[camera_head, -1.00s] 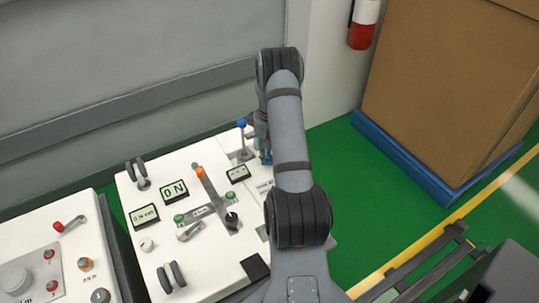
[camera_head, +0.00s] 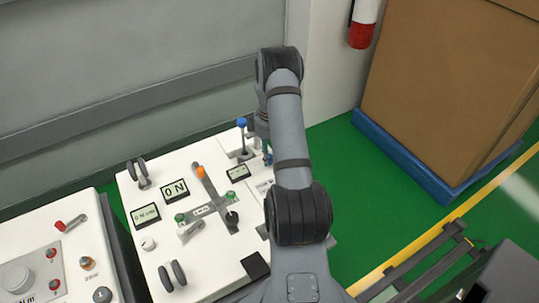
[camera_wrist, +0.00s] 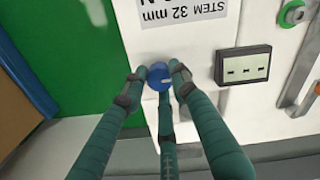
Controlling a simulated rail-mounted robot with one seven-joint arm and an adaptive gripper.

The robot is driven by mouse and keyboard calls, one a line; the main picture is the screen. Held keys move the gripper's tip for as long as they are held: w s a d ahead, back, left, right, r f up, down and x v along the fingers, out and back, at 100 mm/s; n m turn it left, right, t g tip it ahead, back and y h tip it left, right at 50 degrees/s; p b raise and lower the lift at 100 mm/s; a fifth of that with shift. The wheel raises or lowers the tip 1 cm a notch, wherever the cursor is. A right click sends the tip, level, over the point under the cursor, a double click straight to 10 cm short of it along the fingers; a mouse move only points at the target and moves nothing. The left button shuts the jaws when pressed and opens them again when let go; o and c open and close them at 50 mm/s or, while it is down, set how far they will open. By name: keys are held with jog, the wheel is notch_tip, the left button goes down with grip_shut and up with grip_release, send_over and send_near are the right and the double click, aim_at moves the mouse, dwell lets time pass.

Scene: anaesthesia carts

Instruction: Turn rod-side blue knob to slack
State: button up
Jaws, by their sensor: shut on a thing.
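The blue knob (camera_wrist: 159,76) is round with a small pale mark, beside the white panel's edge in the wrist view. My gripper (camera_wrist: 160,78) has teal fingers with dark tip joints, closed around the knob from both sides and below. In the head view, my gripper (camera_head: 267,155) shows only in part behind my arm, and the gripped knob is hidden there. A label (camera_wrist: 182,22) reading "STEM 32 mm" lies just above the knob in the wrist view. A small display (camera_wrist: 243,66) with dashes is to its right.
A separate blue-topped post (camera_head: 241,123) stands left of my gripper.

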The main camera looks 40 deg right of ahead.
jog(key=o, duration=1.2)
jog(key=shift+c, duration=0.2)
jog(key=shift+r, duration=0.1)
notch_tip(320, 180, up, 12)
jog(key=shift+f, duration=0.2)
notch_tip(320, 180, down, 12)
jog(key=shift+r, duration=0.1)
dwell(0.4)
jog(key=shift+r, duration=0.1)
